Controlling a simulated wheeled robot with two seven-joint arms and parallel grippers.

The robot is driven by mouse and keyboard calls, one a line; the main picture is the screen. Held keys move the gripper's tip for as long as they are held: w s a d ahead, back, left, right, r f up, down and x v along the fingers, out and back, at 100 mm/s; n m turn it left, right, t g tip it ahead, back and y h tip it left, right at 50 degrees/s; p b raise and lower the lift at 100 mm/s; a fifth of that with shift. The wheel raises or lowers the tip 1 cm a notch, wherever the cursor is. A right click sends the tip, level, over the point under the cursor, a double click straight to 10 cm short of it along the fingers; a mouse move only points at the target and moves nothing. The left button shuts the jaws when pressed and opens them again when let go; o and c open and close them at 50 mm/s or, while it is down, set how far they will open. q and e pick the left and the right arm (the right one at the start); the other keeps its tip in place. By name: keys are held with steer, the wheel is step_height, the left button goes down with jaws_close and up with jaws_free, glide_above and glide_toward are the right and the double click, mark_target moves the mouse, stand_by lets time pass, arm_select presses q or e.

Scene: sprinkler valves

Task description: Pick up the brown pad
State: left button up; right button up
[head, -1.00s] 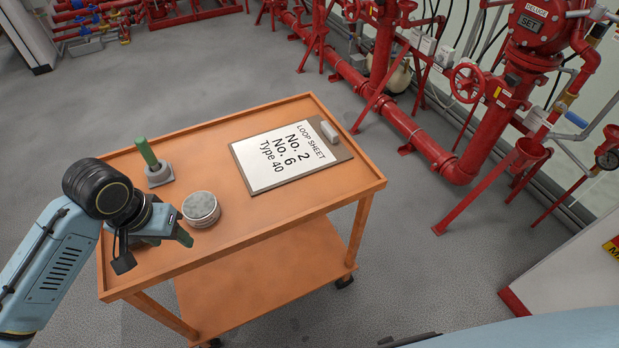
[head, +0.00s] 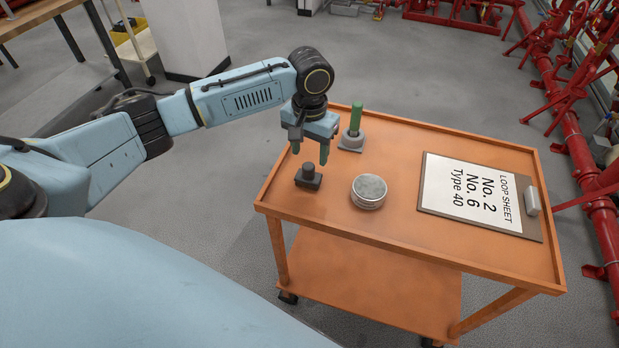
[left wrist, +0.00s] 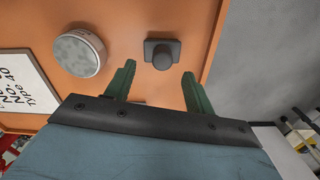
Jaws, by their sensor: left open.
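No pad that is clearly brown shows. A dark grey block with a round knob on top (head: 308,177) sits at the near left corner of the orange cart; it also shows in the left wrist view (left wrist: 162,53). My left gripper (head: 310,154) points down just above this block, open and empty. In the left wrist view its green fingertips (left wrist: 158,70) are apart, with the knob ahead of the gap between them. I cannot tell whether they touch it. My right gripper is not in view.
The orange cart (head: 420,255) also holds a round grey-topped tin (head: 369,191) right of the block, a green rod in a grey base (head: 354,128) behind, and a brown clipboard with a loop sheet (head: 430,182) to the right. Red pipework stands beyond.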

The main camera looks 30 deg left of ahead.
mark_target(308, 166)
arm_select(q)
steer(key=f, duration=0.3)
steer(key=f+b, duration=0.1)
steer(key=f, duration=0.1)
steer(key=shift+a+f, duration=0.2)
steer(key=shift+f, duration=0.2)
steer(key=c, duration=0.4)
steer(key=shift+r, duration=0.1)
steer(key=c, duration=0.7)
steer(key=shift+r, duration=0.15)
step_height(308, 166, up, 9)
steer(key=shift+f+p, duration=0.2)
steer(key=shift+p, duration=0.65)
steer(key=shift+r, duration=0.55)
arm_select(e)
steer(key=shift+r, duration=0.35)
